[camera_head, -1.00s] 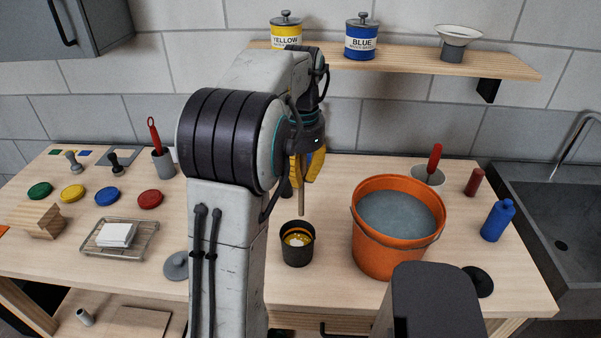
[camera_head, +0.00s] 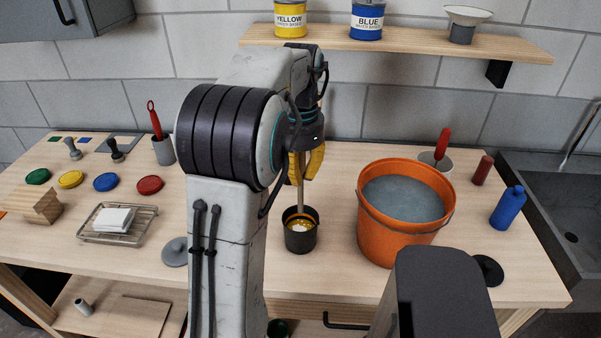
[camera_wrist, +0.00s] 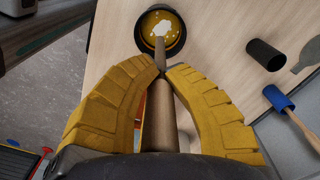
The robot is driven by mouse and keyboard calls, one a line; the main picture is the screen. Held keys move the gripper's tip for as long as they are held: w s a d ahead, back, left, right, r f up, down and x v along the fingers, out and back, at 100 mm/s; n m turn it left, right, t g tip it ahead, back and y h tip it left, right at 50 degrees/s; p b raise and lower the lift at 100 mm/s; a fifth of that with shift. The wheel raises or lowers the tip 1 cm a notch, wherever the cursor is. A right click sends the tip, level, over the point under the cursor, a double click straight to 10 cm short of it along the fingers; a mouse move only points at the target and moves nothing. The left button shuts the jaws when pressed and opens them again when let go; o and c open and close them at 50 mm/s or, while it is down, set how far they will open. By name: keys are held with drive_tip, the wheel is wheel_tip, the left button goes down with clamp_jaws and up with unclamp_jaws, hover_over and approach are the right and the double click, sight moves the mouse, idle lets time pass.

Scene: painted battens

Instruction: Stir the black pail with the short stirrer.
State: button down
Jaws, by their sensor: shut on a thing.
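The small black pail (camera_head: 300,242) stands upright on the workbench. Yellow stuff with a white patch shows inside it, and it also shows at the top of the wrist view (camera_wrist: 148,50). My gripper (camera_head: 303,178) has yellow ribbed fingers and is above the pail, shut on the wooden short stirrer (camera_head: 301,196). In the wrist view my gripper (camera_wrist: 161,73) clasps the stirrer (camera_wrist: 160,52), which points down to the pail. Its lower end overlaps the pail's mouth; I cannot tell how deep it reaches.
An orange bucket (camera_head: 385,238) of greyish liquid stands close right of the pail. A blue bottle (camera_head: 508,208) and dark red cylinder (camera_head: 482,170) are farther right. A wire rack (camera_head: 105,237) and coloured discs lie left. A shelf (camera_head: 410,42) with paint tins runs above.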

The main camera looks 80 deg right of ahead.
sight(301, 211)
drive_tip(key=shift+f+b, duration=3.55)
drive_tip(key=shift+f, duration=1.6)
drive_tip(key=shift+d, duration=0.1)
